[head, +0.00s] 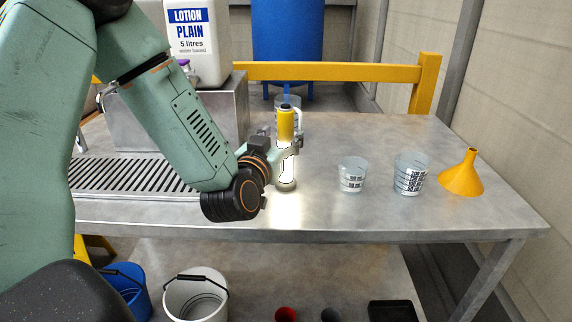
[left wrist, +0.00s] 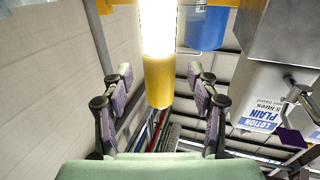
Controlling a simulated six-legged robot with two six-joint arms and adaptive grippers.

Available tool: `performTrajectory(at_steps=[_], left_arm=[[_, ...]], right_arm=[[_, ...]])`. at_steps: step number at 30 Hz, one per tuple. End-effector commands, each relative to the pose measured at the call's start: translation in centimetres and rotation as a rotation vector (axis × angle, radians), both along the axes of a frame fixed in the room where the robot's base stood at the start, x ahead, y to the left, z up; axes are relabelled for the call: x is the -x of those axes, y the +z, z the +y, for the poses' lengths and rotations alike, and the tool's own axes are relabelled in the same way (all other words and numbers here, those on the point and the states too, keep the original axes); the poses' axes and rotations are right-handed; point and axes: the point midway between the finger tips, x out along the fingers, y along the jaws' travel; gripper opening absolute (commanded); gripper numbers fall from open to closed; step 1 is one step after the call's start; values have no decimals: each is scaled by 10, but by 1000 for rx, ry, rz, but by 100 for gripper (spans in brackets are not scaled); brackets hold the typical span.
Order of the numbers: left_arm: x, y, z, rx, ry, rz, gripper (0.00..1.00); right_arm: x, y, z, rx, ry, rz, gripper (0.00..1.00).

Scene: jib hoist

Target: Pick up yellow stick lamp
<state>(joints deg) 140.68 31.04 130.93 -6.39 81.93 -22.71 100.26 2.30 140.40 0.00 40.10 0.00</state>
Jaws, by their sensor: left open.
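The yellow stick lamp (head: 286,124) stands upright on the metal table, with a yellow upper part, a glowing white tube and a round base. In the left wrist view its yellow end (left wrist: 158,82) and bright tube lie between the two finger lines. My left gripper (head: 282,142) is open at the lamp's upper half, its fingers on either side of it. In the left wrist view my left gripper (left wrist: 160,76) shows gaps between both fingers and the lamp. Part of the lamp's tube is hidden by the gripper in the head view. My right gripper is not in view.
A clear cup (head: 287,101) stands behind the lamp. Two measuring cups (head: 352,176) (head: 411,175) and a yellow funnel (head: 462,174) stand to the right. A lotion container (head: 198,50) on a metal box (head: 235,105) and a drain grate (head: 125,175) are at left.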

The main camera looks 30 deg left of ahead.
Motion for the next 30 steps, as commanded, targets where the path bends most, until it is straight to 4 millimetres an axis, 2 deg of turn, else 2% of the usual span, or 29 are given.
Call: performTrajectory(at_steps=[3,6,15,30], left_arm=[[-18,0,5,-5,-1,-2,60],[-28,0,7,-2,-1,-1,60],[-34,1,9,-1,-1,1,60],[-34,1,9,-1,-1,0,17]], right_arm=[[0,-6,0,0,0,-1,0],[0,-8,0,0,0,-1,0],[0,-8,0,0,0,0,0],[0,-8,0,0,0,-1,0]])
